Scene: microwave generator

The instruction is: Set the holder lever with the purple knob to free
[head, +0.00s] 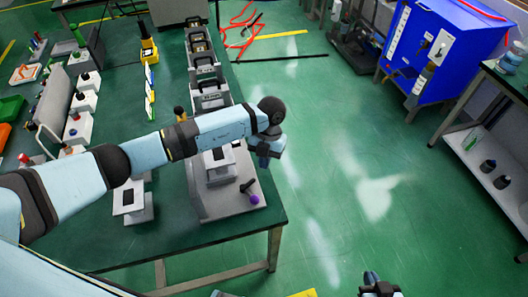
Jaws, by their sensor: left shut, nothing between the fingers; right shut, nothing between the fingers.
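The purple knob (254,199) tops a short dark holder lever (247,186) on a grey base plate (222,206) at the table's near right corner. A light grey block stands on the plate, partly hidden behind my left arm. My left gripper (264,160) hangs from the wrist just above and to the right of the lever, pointing down. It looks shut and apart from the knob. My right gripper (378,285) shows at the bottom edge, right of the table over the floor, far from the lever. It is shut and empty.
The green table (180,232) holds a row of similar grey holders (206,70) behind the plate and several white boxes at left. My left arm crosses over the table. A blue cabinet (440,55) and a shelf stand at right. The green floor between is clear.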

